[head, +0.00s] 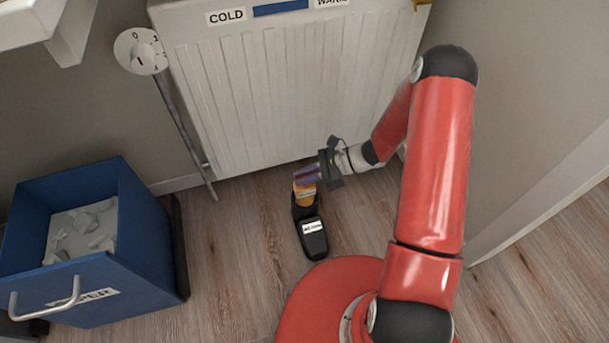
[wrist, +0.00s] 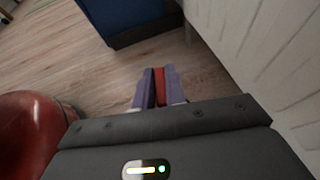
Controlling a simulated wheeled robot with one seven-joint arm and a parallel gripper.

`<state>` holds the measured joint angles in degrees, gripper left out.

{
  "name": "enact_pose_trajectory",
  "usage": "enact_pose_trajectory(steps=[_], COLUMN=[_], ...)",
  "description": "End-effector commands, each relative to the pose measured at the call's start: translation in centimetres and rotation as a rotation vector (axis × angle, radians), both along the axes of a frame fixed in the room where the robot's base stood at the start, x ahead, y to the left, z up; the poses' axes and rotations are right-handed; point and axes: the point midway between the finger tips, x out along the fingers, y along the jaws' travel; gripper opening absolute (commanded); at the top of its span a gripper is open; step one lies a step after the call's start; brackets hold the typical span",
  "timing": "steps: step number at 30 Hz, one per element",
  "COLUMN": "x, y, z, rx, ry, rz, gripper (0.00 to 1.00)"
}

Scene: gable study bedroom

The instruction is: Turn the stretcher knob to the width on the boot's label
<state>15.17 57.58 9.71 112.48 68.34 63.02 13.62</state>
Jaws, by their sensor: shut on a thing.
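A black boot (head: 316,240) stands on the wood floor in front of the radiator. It bears a small white label (head: 312,227), whose writing is too small to read. An orange-yellow part of the stretcher (head: 305,194) shows at the boot's far end, just under my fingertips. My gripper (head: 306,176) reaches in from the right, low over the boot. In the wrist view its purple fingers (wrist: 158,88) are close together, with a dark and a red strip between them. It is shut on the stretcher knob, which the fingers mostly hide. The knob's setting cannot be read.
The white radiator (head: 290,95) with COLD and WARM signs stands right behind the boot. A round dial (head: 140,51) and a pipe (head: 183,130) are at its left. A blue paper drawer (head: 100,275) stands open at the left. Floor (head: 235,235) between drawer and boot is clear.

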Motion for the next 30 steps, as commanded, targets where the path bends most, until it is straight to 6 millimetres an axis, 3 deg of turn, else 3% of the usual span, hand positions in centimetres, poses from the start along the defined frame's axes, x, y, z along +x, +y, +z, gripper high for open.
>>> enact_pose_trajectory(steps=[18, 30], x=[-0.22, -0.14], y=[0.04, 0.07], z=[-0.31, -0.09], rx=[-0.003, -0.002], ry=[0.004, 0.001], rz=[-0.561, -0.802], gripper=[0.00, 0.00])
